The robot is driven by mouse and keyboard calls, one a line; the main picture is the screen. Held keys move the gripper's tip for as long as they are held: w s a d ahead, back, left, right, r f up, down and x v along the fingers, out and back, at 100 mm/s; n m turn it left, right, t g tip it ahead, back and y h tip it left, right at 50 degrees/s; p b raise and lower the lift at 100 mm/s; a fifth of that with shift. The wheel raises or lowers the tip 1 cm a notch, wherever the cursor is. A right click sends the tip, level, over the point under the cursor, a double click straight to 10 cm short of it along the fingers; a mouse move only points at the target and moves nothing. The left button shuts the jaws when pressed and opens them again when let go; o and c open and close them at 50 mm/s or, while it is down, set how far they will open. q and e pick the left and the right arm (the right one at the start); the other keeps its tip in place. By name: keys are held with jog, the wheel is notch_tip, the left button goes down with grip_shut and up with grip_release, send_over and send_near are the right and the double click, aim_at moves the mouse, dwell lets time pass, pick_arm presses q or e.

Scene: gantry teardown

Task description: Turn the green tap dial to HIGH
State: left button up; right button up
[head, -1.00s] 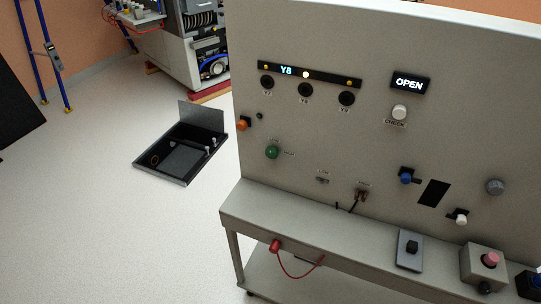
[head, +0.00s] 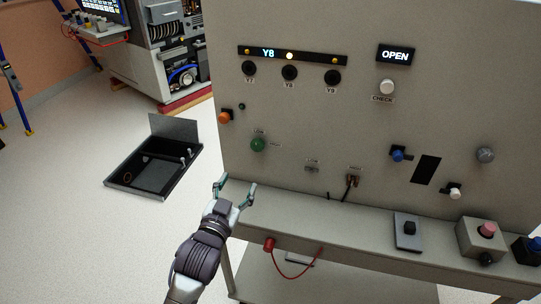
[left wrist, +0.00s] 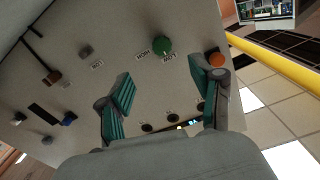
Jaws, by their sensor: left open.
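The green tap dial (head: 258,144) is a round knob on the left part of the grey upright panel (head: 330,115). In the left wrist view the green dial (left wrist: 162,46) shows near the top middle, with labels that seem to read HIGH and LOW beside it. I cannot tell which way the dial points. My left gripper (head: 235,187) is open and empty, below and a little left of the dial and apart from it. Its two teal-padded fingers (left wrist: 165,98) spread wide in the left wrist view. My right gripper is not in view.
An orange knob (head: 225,116) sits left of the dial near the panel's edge. A ledge (head: 330,217) juts out below, with a red plug (head: 269,244) and cable. Blue (head: 398,154) and white (head: 454,190) knobs are farther right. An open black case (head: 152,165) lies on the floor.

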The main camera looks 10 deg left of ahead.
aim_at(256, 148)
pick_arm(q)
jog(key=w, duration=0.4)
jog(key=w+p, duration=0.1)
jog(key=w, duration=0.7)
jog(key=shift+w+d+r+p, duration=0.25)
jog(key=shift+w+r+p, duration=0.05)
jog(key=shift+p, duration=0.05)
jog(key=shift+w, duration=0.65)
jog(key=c, duration=1.1)
